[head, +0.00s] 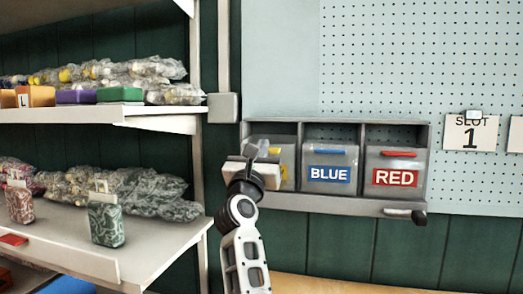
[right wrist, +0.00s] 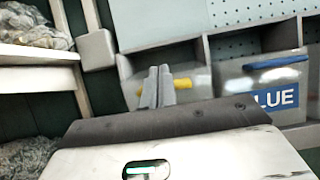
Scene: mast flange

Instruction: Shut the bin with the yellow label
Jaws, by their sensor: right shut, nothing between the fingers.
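The bin with the yellow label (head: 284,168) is the leftmost of three in a grey wall rack. My right gripper (head: 257,150) is in front of it and hides most of its front and label. In the right wrist view the bin's yellow handle (right wrist: 182,84) shows just behind and beside the fingers (right wrist: 159,82). The fingers are shut together and empty. I cannot tell whether they touch the bin, or how far its front is tilted. My left gripper is not in view.
The blue-labelled bin (head: 329,171) and red-labelled bin (head: 396,173) sit to the right in the rack (head: 300,203). A shelf unit (head: 160,240) with bagged goods stands at the left. A grey post box (head: 222,107) is just left of the rack. Pegboard (head: 420,60) is above.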

